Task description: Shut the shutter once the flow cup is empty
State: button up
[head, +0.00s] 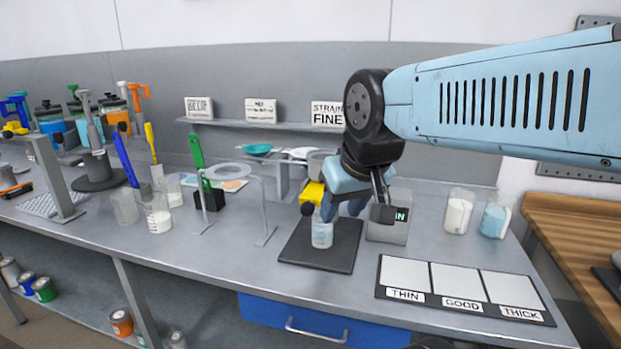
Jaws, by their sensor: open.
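A yellow block with a dark round knob (311,194), which looks like the shutter, sits above a small beaker. A grey cup shape (319,162), likely the flow cup, shows just above it, partly hidden by my gripper. I cannot see into the cup or tell whether the shutter is open. The small beaker (322,236) stands upright on a dark mat (310,258) and holds pale blue liquid. No stream is clear at this size. My gripper (345,204) is open, pointing down close to the right of the yellow block; I cannot tell whether they touch.
A grey box with a dark display (387,232) stands just right of the gripper. Two beakers (458,212) are farther right. A board marked THIN, GOOD and THICK (462,291) lies in front. A ring stand (265,205) and tools crowd the left. The bench's front middle is clear.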

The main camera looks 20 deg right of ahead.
aim_at(310, 197)
jog(key=u, duration=0.4)
jog(key=k, duration=1.45)
jog(key=z, duration=0.95)
jog(key=i, duration=1)
jog(key=u, duration=0.05)
